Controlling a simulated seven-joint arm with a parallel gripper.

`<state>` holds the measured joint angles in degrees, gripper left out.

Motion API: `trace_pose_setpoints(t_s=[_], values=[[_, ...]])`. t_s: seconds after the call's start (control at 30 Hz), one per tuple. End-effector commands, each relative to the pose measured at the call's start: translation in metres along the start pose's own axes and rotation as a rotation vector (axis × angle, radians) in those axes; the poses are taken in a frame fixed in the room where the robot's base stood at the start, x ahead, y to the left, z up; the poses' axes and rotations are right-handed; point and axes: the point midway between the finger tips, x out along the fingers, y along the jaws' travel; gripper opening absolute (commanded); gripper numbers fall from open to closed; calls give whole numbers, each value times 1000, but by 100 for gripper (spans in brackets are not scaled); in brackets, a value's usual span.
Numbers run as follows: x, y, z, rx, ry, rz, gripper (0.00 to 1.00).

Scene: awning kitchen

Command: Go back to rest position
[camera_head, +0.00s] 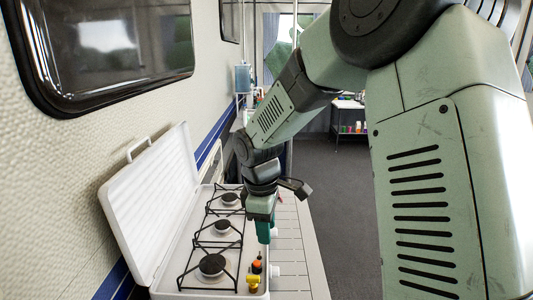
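My arm reaches from the right of the head view, over the front strip of a white camping stove (171,207). My gripper (263,240) points down near the stove's right edge. Its teal fingers are seen from behind and partly overlap, so I cannot see whether they are apart or hold anything. Small items with orange, black and yellow parts (254,275) sit at the stove's near right corner, just below the gripper in the picture. I cannot tell whether the gripper touches them.
The stove's lid (150,205) stands open on the left, against the wall side. Several burners with black wire grates (212,266) are exposed. A pale slatted counter (298,255) runs right of the stove. Grey floor (345,215) lies beyond. A shelf cart (349,118) stands at the back.

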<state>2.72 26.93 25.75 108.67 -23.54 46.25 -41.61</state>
Motion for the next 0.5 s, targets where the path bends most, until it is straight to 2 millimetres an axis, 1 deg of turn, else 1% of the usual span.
trace_pose_setpoints(t_s=[0.03,0.1,0.17,0.2,0.27,0.3,0.37,0.4,0.47,0.5], values=[[-25,-5,14,70,-11,39,39],[-52,-14,34,182,-20,76,39],[-74,-24,51,281,-20,108,39],[-88,-32,61,346,-16,129,39],[-107,-45,76,447,-3,157,39],[-118,-55,86,516,9,175,39],[-134,-70,101,619,33,199,39],[-144,-81,110,687,52,213,39],[-157,-98,123,789,88,231,39],[-164,-110,131,857,116,241,39]])
